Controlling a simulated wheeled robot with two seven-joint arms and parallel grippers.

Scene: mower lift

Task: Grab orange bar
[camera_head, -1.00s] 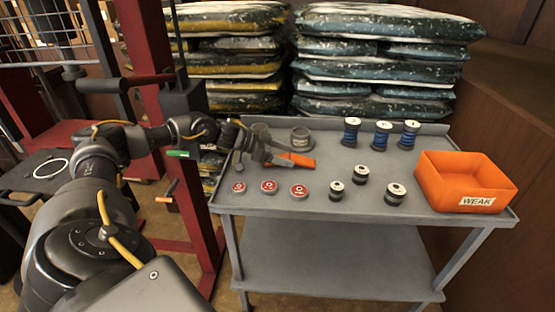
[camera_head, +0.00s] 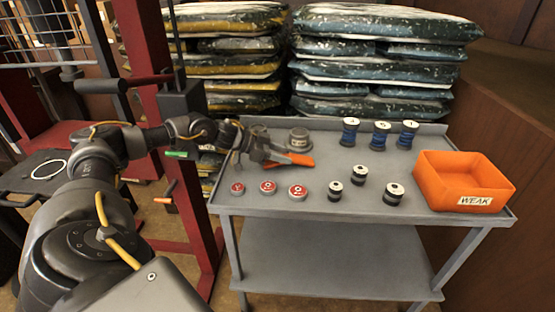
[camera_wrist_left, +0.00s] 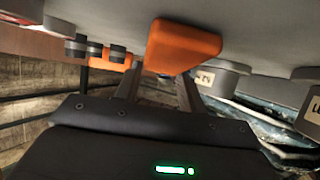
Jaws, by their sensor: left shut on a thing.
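The orange bar (camera_head: 300,160) is on the grey cart's top, toward the back left. My left gripper (camera_head: 284,158) reaches in from the left and is shut on the bar's left part. In the left wrist view the orange bar (camera_wrist_left: 184,44) shows large, at the tips of my left gripper (camera_wrist_left: 160,78), close against the grey cart top. I cannot tell whether the bar is clear of the surface. My right gripper is not in view.
On the cart (camera_head: 400,170), grey cylinders (camera_head: 300,139) stand behind the bar, red-topped discs (camera_head: 268,188) in front. Black-and-white spools (camera_head: 360,174), blue spools (camera_head: 381,136) and an orange "WEAK" bin (camera_head: 465,182) lie to the right. Stacked bags (camera_head: 380,75) rise behind.

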